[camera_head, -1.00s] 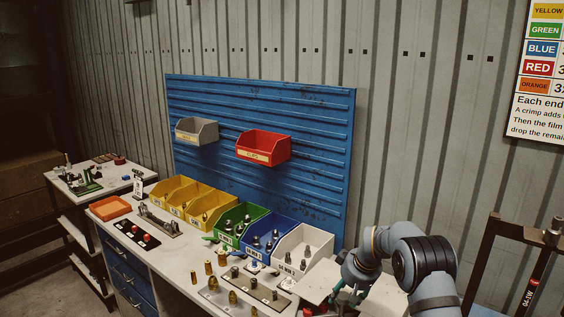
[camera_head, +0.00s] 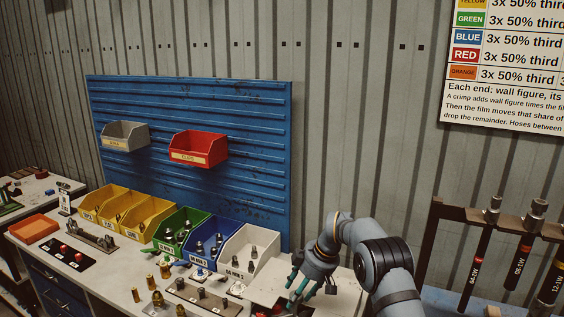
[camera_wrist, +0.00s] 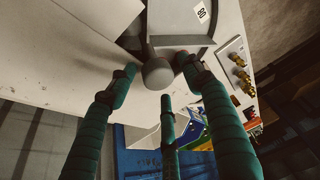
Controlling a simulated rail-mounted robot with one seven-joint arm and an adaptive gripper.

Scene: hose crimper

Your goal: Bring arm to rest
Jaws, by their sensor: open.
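My gripper (camera_head: 297,293) is at the front right of the bench in the head view, with its green fingers pointing down and left. In the wrist view my gripper (camera_wrist: 158,80) shows three spread green fingers with nothing held between them. A grey round knob (camera_wrist: 159,73) on a grey machine (camera_wrist: 182,18) marked "08" appears beyond and between the fingertips. I cannot tell how far the fingertips are from the knob. My arm (camera_head: 375,255) is bent at the right end of the bench.
The bench carries yellow bins (camera_head: 127,212), a green bin (camera_head: 180,237), a blue bin (camera_head: 211,250) and a white bin (camera_head: 250,257), with loose fittings in front. A rack (camera_head: 432,240) with hoses (camera_head: 475,265) stands to the right. The blue panel (camera_head: 245,130) is behind.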

